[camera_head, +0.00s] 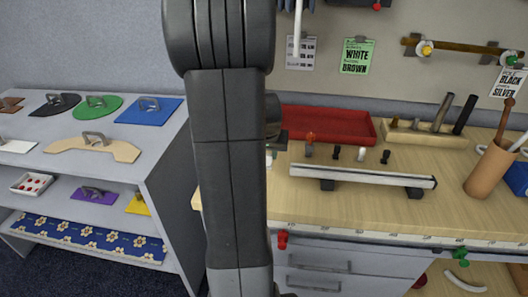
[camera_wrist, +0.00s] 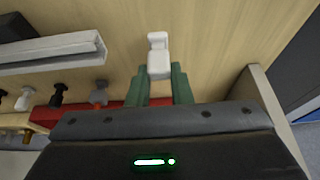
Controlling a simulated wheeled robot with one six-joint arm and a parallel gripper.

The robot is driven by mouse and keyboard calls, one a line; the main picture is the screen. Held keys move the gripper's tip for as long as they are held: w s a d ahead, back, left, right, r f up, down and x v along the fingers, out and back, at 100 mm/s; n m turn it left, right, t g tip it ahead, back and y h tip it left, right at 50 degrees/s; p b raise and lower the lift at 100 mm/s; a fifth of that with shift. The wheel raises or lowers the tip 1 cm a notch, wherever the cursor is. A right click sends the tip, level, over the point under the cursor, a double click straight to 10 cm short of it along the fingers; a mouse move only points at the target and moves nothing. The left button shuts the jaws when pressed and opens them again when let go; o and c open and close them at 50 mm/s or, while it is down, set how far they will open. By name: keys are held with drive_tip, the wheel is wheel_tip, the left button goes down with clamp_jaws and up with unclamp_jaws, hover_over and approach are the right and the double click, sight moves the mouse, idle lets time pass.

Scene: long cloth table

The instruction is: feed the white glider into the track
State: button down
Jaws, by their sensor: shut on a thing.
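A white glider (camera_wrist: 158,55) shows in the wrist view between the green fingers of my gripper (camera_wrist: 160,82), which is shut on it. The glider sticks out past the fingertips over the wooden bench top. The pale grey track (camera_wrist: 55,50) lies to the left in the wrist view, its near end apart from the glider. In the head view the track (camera_head: 362,176) rests on dark blocks near the bench's front. There my arm hides most of my gripper (camera_head: 275,146), just left of the track's left end.
A wooden block with tools (camera_head: 425,133) and a brown cup (camera_head: 490,170) stand right.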

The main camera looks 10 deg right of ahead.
drive_tip(key=shift+s+d+p, duration=0.2)
drive_tip(key=shift+s+d, duration=0.1)
drive_tip(key=shift+d, duration=0.7)
drive_tip(key=shift+s+d+p, duration=0.15)
drive_tip(key=shift+s+d, duration=0.1)
drive_tip(key=shift+d, duration=0.7)
drive_tip(key=shift+s+d, duration=0.15)
drive_tip(key=shift+d, duration=0.35)
idle(0.7)
drive_tip(key=shift+s+d, duration=0.1)
drive_tip(key=shift+d, duration=0.2)
drive_tip(key=shift+s+d, duration=0.5)
drive_tip(key=shift+d, duration=1.35)
drive_tip(key=shift+s+d, duration=0.55)
drive_tip(key=shift+d, duration=1.25)
drive_tip(key=shift+s+d, duration=0.5)
drive_tip(key=shift+d, duration=1.35)
